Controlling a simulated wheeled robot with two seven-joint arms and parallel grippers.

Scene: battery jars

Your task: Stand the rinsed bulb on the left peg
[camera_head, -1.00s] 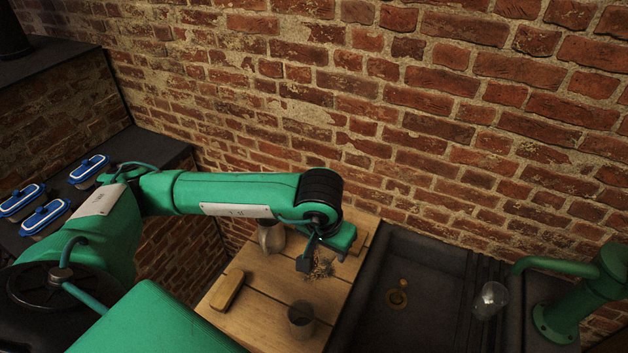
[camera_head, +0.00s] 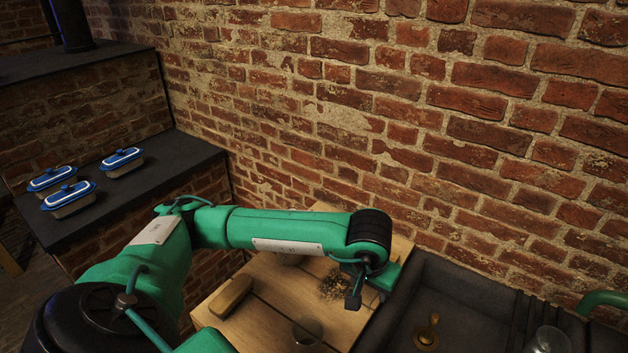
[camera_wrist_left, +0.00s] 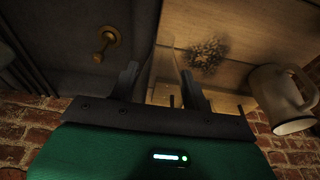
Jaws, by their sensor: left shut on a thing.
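My left gripper (camera_head: 355,292) is over the right side of the wooden board (camera_head: 262,303), beside the sink. In the left wrist view my left gripper (camera_wrist_left: 163,85) has a clear, pale thing, seemingly the bulb (camera_wrist_left: 165,66), between its fingers. Its outline is faint, and the arm and gripper hide it in the head view. Small dark upright stubs, possibly the pegs (camera_wrist_left: 172,101), show past the fingers; which is the left one I cannot tell.
A tan block (camera_head: 230,296), a clear glass (camera_head: 307,331) and a dry bristly tuft (camera_head: 333,285) are on the board. The dark sink (camera_head: 455,300) has a brass drain fitting (camera_head: 427,336).

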